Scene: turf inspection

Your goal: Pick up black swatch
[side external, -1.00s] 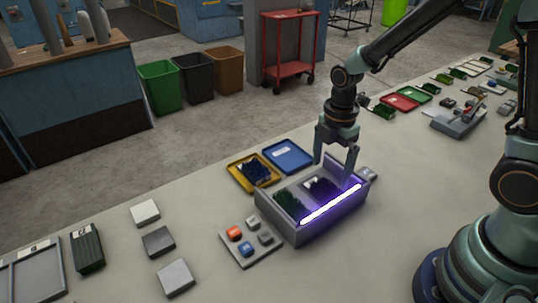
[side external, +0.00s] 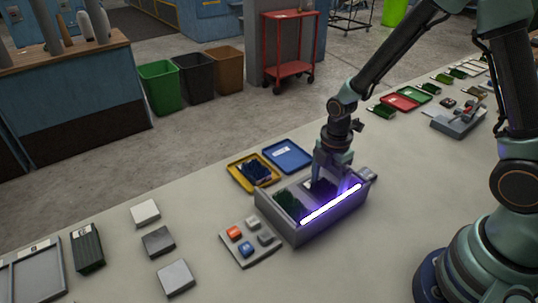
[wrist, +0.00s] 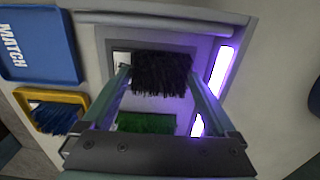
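The black swatch (wrist: 162,73) is a dark bristly turf piece in the far compartment of a grey box (side external: 298,238) with a glowing violet-white strip. It also shows as a dark patch in the side view (side external: 321,188). My gripper (wrist: 158,75) is lowered into that compartment, with one finger on each side of the swatch. A narrow gap seems to show at the left finger, so the fingers look open around it. Firm contact cannot be made out. My gripper also shows from the side (side external: 333,181), where the box wall partly hides its tips.
A green swatch (wrist: 147,123) lies in the box's other compartment. A blue tray (side external: 288,155) and a yellow tray (side external: 236,173) with a dark blue swatch stand behind the box. A button panel (side external: 247,257) sits at its near left.

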